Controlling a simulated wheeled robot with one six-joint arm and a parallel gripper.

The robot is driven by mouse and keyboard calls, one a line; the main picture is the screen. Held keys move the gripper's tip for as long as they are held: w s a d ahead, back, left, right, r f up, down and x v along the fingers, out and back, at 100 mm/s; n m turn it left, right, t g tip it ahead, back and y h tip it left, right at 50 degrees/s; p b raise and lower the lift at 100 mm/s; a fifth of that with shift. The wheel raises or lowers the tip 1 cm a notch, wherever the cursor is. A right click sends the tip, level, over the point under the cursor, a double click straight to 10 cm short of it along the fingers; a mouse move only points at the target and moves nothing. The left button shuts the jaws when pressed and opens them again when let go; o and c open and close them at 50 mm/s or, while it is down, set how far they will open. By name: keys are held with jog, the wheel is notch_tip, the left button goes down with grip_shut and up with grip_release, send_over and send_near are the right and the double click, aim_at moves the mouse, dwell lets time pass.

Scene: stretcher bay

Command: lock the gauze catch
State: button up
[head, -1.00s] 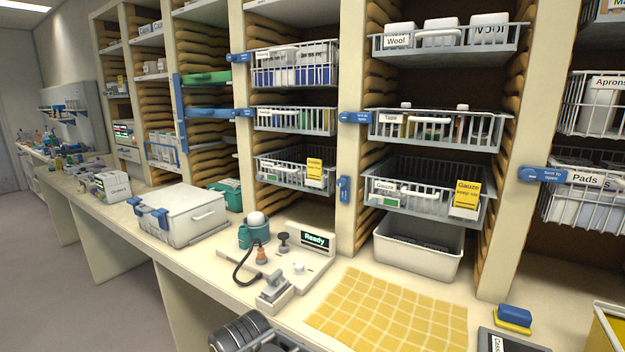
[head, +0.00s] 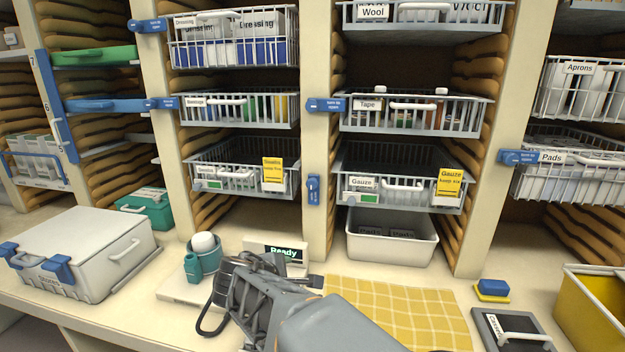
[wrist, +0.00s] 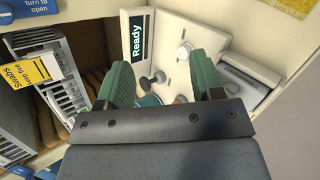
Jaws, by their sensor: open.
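The gauze basket (head: 405,194) is a grey wire basket with a white handle, a "Gauze" label, a green mark and a yellow tag, in the head view's middle-right column. The blue catch (head: 313,190) on the post just left of it stands upright, while the other blue catches lie level. My gripper (head: 243,270) is low and left of that catch, over the counter and apart from it. In the wrist view my gripper (wrist: 163,82) is open, its teal finger pads spread and nothing held between them. A blue catch (wrist: 28,8) marked "turn to open" shows at the top left there.
Under the fingers lies a white device panel (wrist: 185,75) with knobs and a "Ready" display (head: 275,252). A teal holder with a white ball (head: 204,250) stands left of my gripper. A white bin (head: 392,245) sits below the gauze basket. A yellow checked cloth (head: 405,310) lies right.

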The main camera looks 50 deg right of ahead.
jog(key=w+d+r+n+t+h, duration=0.1)
jog(key=w+d+r+n+h, duration=0.25)
jog(key=d+r+n, duration=0.2)
jog(key=n+t+h+p, duration=0.2)
jog(key=n+t+h, duration=0.1)
jog(key=n, duration=0.4)
send_near(310, 185)
jog(key=p+x, duration=0.3)
jog(key=x, duration=0.8)
jog(key=shift+s, duration=0.1)
grip_shut()
